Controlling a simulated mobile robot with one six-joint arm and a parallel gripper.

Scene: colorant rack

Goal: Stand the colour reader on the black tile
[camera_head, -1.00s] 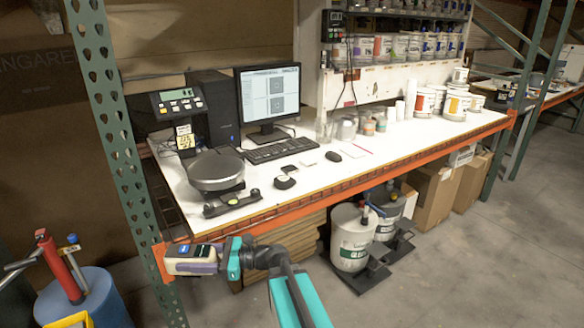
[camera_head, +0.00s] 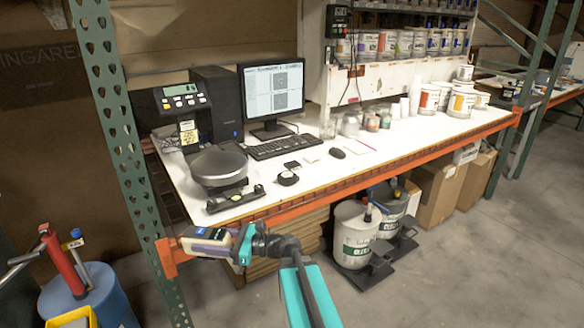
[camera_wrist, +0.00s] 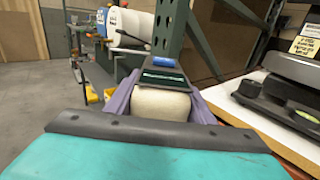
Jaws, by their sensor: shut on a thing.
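The colour reader (camera_head: 192,240) is a small cream device with a dark screen and a blue patch on top. My gripper (camera_head: 208,241) is shut on it, in front of the bench's left end and outside the front beam. In the wrist view the reader (camera_wrist: 163,101) sits between the purple fingers, its screen facing up. A small dark square (camera_head: 292,165), which looks like the black tile, lies flat on the bench right of the round grey machine. The reader is apart from it, to its left and nearer. The tile is not seen in the wrist view.
On the white bench (camera_head: 370,165), a black bar-shaped device (camera_head: 235,199), a round grey machine (camera_head: 217,165) and a round black object (camera_head: 288,178) stand near the tile. A green upright (camera_head: 128,150) and an orange front beam (camera_head: 310,193) are close to my gripper.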

